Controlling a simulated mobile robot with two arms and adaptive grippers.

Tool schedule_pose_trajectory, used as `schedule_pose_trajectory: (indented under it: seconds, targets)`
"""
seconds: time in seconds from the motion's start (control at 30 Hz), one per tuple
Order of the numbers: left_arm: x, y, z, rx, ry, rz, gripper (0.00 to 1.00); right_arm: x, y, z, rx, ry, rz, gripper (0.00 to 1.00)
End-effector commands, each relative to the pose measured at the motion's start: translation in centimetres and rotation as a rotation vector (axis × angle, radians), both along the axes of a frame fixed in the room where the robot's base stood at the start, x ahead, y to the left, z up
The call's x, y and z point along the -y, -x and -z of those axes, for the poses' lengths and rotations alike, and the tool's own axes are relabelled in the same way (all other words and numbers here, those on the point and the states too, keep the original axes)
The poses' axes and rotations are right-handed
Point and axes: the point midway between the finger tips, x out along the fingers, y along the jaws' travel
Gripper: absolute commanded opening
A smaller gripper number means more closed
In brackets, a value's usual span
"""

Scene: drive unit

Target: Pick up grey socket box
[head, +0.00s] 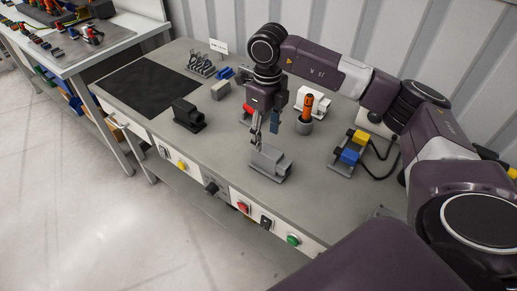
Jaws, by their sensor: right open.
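The grey socket box (271,162) sits on the grey workbench (225,150), near the middle of its front part. My right gripper (264,137) points down just above the box, with its fingers close to the box's upper left side. Its jaws are open, and I cannot tell whether a finger touches the box. The right arm reaches in from the right and partly hides things behind it. My left gripper is not in view.
An orange-handled tool stands in a grey holder (303,127) right behind the box. A black block (188,115) and black mat (150,86) lie to the left. Yellow and blue connectors (354,147) with cables lie right. Buttons line the front edge.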

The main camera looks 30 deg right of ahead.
Motion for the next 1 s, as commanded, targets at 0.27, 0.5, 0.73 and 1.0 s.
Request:
schedule_pose_trajectory:
  seconds: [0.27,0.5,0.73,1.0]
  targets:
    - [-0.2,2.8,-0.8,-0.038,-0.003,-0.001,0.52,0.3,0.1,2.7,-0.005,0.002,0.001,0.52]
    - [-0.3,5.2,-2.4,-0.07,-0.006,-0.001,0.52,0.8,0.1,6.2,-0.006,0.001,0.0,0.52]
    - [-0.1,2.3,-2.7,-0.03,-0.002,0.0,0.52,0.8,0.0,7.7,-0.002,0.001,0.0,0.52]
    - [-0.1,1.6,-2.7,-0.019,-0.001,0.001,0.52,0.8,0.0,7.7,-0.001,0.0,0.0,0.39]
